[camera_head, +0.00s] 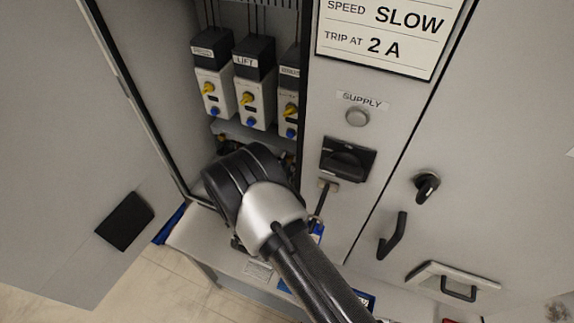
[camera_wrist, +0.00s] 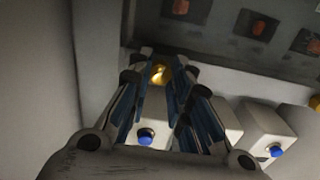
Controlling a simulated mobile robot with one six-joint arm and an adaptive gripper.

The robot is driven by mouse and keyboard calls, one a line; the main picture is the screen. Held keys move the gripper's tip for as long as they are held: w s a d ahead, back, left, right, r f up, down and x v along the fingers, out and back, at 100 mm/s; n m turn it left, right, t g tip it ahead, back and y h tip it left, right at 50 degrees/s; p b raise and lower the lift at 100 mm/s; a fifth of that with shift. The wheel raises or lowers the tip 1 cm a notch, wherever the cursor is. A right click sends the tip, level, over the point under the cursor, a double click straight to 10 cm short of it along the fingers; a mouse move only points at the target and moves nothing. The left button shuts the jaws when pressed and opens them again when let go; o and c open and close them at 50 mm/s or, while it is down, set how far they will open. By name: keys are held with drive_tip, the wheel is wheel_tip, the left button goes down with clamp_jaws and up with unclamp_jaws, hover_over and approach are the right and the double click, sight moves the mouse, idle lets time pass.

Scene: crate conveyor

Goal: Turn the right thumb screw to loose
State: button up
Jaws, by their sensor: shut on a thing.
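In the wrist view my gripper (camera_wrist: 160,88) has its blue-padded fingers closed around a small yellow knob (camera_wrist: 158,74) on a pale module. A blue button (camera_wrist: 145,138) sits below that knob. I cannot tell from these frames whether this knob is the right thumb screw, and no loose mark shows. In the head view my arm's wrist hides the fingers and what they hold.
Modules with yellow knobs and blue buttons, one labelled LIFT (camera_head: 255,99), stand in the open cabinet. A black supply switch (camera_head: 347,160) is on the panel to the right. The cabinet door (camera_head: 60,150) stands open at left.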

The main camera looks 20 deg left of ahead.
clamp_jaws()
drive_tip(key=shift+n+b, duration=0.45)
drive_tip(key=shift+n, duration=1.05)
drive_tip(key=o, duration=0.8)
unclamp_jaws()
drive_tip(key=shift+c, duration=0.2)
